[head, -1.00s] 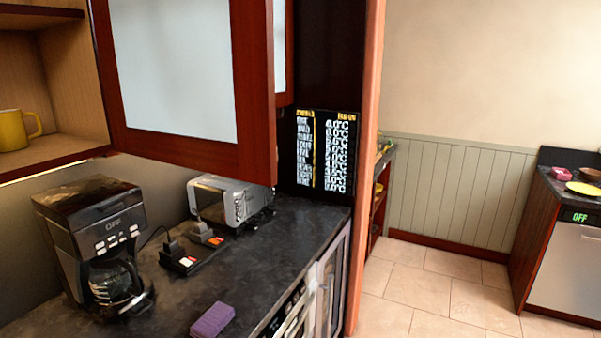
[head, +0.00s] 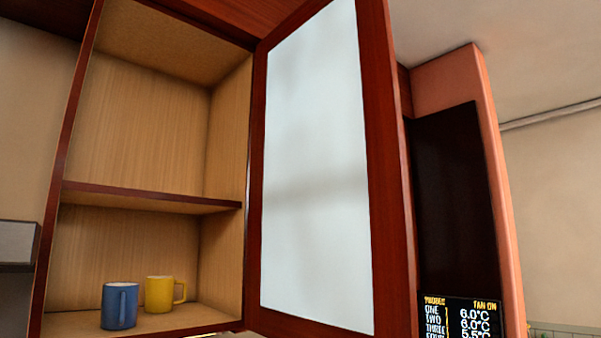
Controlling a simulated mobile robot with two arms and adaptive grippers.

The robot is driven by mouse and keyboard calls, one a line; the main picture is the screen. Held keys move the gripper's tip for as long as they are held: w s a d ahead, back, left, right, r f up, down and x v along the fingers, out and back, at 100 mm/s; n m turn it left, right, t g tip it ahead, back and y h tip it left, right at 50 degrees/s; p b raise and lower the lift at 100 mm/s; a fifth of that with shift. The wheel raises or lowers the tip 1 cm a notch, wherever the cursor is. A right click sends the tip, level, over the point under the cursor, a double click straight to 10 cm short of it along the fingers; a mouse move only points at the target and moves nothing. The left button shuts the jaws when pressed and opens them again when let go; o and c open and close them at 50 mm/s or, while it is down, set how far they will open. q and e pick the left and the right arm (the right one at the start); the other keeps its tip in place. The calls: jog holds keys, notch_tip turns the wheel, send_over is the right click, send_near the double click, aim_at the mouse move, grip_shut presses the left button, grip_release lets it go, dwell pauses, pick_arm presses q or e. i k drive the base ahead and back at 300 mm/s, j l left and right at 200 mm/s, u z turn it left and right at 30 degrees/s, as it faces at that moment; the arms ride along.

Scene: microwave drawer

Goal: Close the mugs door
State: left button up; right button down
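The mugs cupboard door (head: 317,180) has a dark red wooden frame and a pale frosted panel. It stands open, hinged at the right side of the cupboard (head: 150,198) and swung out toward me. Inside, on the bottom shelf, a blue mug (head: 118,306) stands left of a yellow mug (head: 159,294). Neither of my grippers shows in the head view.
A tall dark panel (head: 455,200) with a salmon-coloured edge stands right of the door. A black display board (head: 461,316) with temperature readings is below it. A grey object (head: 17,243) shows at the left edge. The counter is out of view.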

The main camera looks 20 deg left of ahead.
aim_at(331, 249)
jog(key=i+l+u, duration=0.1)
jog(key=u, duration=0.35)
jog(key=i+l+u, duration=0.1)
jog(key=u, duration=0.35)
jog(key=l+u, duration=0.15)
jog(key=u, duration=0.3)
jog(key=i+l+u, duration=0.1)
jog(key=u, duration=0.35)
jog(key=l+u, duration=0.2)
jog(key=l, duration=0.55)
jog(key=l+u, duration=0.25)
jog(key=l, duration=0.5)
jog(key=k+l+u, duration=0.2)
jog(key=l, duration=0.55)
jog(key=i+l, duration=0.05)
jog(key=i, duration=0.05)
